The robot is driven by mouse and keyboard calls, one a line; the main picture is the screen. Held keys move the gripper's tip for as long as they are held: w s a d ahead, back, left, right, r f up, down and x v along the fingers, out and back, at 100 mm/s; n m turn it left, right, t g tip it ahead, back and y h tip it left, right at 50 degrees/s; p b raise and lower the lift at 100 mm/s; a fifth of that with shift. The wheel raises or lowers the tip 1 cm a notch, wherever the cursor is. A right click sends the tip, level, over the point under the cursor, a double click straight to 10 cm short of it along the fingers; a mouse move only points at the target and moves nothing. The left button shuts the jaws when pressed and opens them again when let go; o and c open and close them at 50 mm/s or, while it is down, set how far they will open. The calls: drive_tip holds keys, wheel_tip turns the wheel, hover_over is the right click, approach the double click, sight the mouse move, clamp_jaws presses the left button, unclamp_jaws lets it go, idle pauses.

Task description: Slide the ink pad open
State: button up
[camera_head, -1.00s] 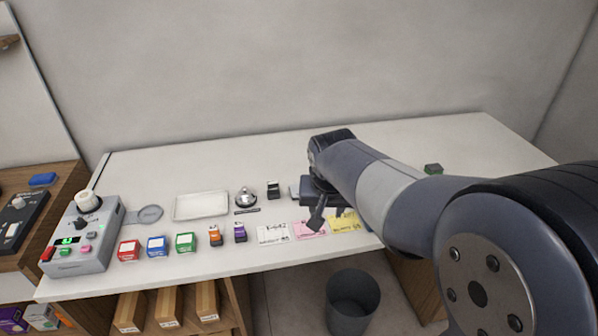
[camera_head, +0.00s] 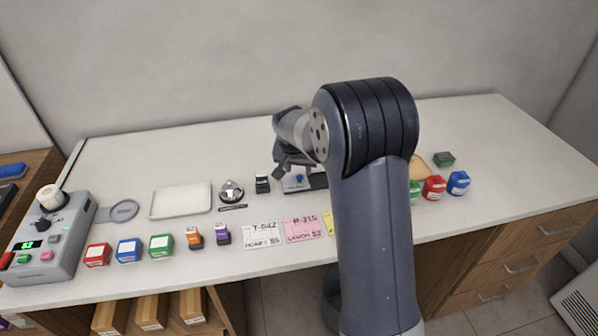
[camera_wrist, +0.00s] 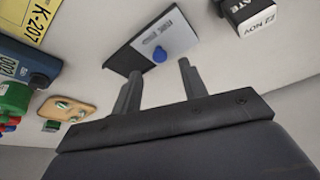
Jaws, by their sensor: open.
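The ink pad (camera_head: 297,184) is a flat case lying on the white counter, partly hidden by my arm in the head view. My gripper (camera_head: 284,168) is tilted above the ink pad. In the wrist view its two fingers (camera_wrist: 158,82) are spread and empty, with the knob seen beyond the gap between their tips. I see no contact with the ink pad.
A black date stamp (camera_head: 262,185) stands left of the pad, beside a silver bell (camera_head: 231,191). Paper cards (camera_head: 263,236) lie in front. Green, red and blue items (camera_head: 434,187) stand right of my arm. The counter's back (camera_head: 180,150) is clear.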

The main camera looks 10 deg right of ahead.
sight(300, 177)
drive_tip(key=shift+x, duration=2.05)
clamp_jaws()
